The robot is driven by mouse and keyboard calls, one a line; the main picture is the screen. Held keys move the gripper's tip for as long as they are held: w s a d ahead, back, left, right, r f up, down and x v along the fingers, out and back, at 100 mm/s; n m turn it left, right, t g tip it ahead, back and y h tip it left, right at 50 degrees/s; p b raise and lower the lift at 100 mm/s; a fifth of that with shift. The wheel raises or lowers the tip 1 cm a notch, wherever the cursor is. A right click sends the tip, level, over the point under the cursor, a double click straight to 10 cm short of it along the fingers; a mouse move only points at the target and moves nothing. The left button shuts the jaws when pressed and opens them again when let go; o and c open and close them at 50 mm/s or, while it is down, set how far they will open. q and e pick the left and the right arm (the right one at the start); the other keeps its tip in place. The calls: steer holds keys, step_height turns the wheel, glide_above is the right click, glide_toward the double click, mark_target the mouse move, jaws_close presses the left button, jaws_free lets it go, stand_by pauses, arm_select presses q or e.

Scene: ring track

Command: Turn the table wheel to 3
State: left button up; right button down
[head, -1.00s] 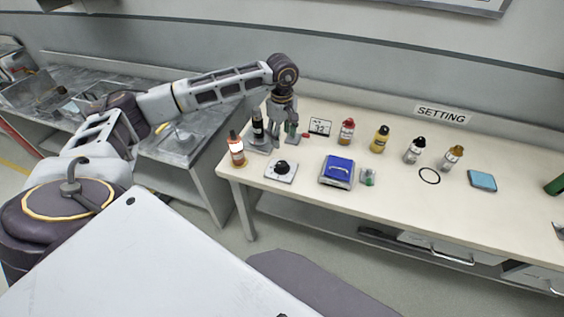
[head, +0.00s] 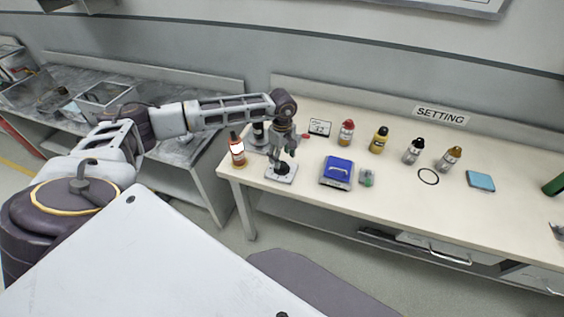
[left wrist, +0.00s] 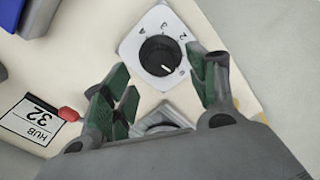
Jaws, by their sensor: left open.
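The table wheel is a black round knob (left wrist: 160,55) on a white square plate with numbers around it. In the head view its plate (head: 281,178) lies near the table's left front edge. In the left wrist view a 2, a 3 and what looks like a 4 show along the knob's far side. A white pointer line on the knob points down and slightly right, away from the 3. My left gripper (head: 284,158) is above the knob, its green-padded fingers (left wrist: 157,68) open on either side of it in the wrist view. Contact cannot be told. My right gripper is not visible.
A blue box (head: 337,172) and a small green item (head: 366,178) are to the right. Several bottles, a black ring (head: 428,176) and a HUB 32 card (left wrist: 31,117) are on the table.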

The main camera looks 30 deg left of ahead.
mark_target(282, 164)
arm_select(q)
step_height(282, 164, down, 3)
steer(key=shift+f, duration=0.55)
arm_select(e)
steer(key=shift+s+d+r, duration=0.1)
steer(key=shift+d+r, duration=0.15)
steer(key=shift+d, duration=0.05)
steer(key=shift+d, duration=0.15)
arm_select(q)
steer(key=c, duration=1)
steer(key=shift+c, duration=0.2)
